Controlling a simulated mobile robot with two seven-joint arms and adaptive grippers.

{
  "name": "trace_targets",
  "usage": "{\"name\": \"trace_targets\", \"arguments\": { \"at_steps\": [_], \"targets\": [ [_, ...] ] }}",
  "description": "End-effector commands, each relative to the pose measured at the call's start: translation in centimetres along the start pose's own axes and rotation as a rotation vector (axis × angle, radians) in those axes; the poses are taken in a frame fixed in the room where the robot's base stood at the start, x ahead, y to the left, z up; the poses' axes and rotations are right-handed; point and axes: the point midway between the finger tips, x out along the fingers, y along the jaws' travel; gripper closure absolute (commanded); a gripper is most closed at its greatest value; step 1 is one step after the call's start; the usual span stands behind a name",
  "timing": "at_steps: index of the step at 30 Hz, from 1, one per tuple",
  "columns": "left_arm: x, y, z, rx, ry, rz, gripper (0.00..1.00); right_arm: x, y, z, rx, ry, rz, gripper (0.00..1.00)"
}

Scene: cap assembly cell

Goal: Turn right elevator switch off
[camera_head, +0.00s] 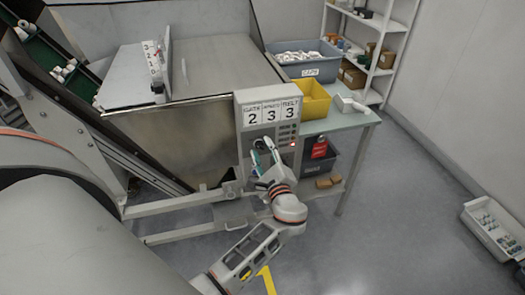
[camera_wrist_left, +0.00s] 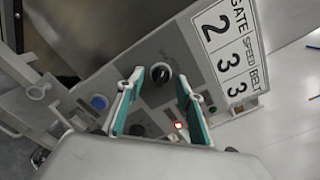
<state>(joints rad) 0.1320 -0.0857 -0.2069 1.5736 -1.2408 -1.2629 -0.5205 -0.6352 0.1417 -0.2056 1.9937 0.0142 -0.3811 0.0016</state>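The grey control panel (camera_head: 269,118) stands at the front of the machine, with a placard reading 2, 3, 3 on top. In the left wrist view the panel shows a black rotary knob (camera_wrist_left: 160,73), a second dark knob (camera_wrist_left: 137,130), a blue button (camera_wrist_left: 98,102) and a small red light (camera_wrist_left: 179,125). I cannot read which control is the right elevator switch. My left gripper (camera_head: 262,158) is at the lower panel; its teal-padded fingers (camera_wrist_left: 158,92) are apart, on either side of the upper black knob, with nothing held. Contact cannot be told. My right gripper is not in view.
A table (camera_head: 343,121) to the right bears a blue-grey bin (camera_head: 303,70) of white caps and a yellow bin (camera_head: 311,99). A metal rail (camera_head: 175,205) runs below left. The floor at right is mostly clear.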

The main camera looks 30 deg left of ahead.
Motion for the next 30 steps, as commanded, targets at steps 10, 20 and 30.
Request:
{"name": "trace_targets", "arguments": {
  "at_steps": [10, 20, 30],
  "targets": [
    [-4.0, 0.1, -0.1, 0.001, 0.003, 0.001, 0.64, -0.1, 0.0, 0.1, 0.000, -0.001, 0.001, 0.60],
    [-7.4, 0.0, 0.0, -0.001, 0.001, 0.001, 0.64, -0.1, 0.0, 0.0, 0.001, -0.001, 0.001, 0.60],
    [-7.5, 0.0, 0.0, 0.000, 0.000, 0.000, 0.64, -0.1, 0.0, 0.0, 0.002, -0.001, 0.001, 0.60]
  ]
}}
